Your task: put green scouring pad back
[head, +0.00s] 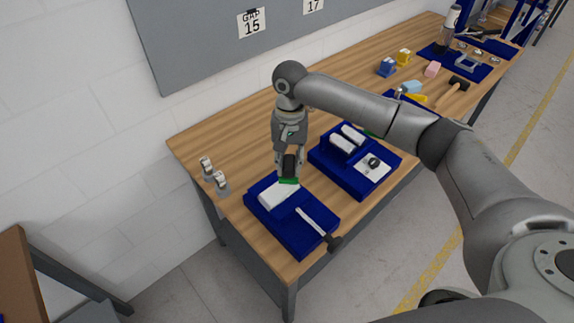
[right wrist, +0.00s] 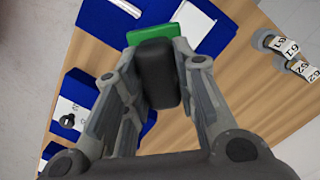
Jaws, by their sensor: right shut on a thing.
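The green scouring pad (head: 289,181) is under a dark block-like part at my right gripper (head: 289,160). In the right wrist view the pad (right wrist: 152,34) shows as a flat green piece beyond the fingers. My right gripper (right wrist: 155,85) is shut on the dark part, which appears joined to the pad. The pad is over the back edge of the near blue tray (head: 300,243), beside a white block (head: 278,195). I cannot tell whether it touches the tray or block. My left gripper is not in view.
A second blue tray (head: 345,178) holds white blocks and a round dark item on a plate. Two labelled weights (head: 214,179) stand at the left table end. Bare wood (head: 240,145) lies behind the trays.

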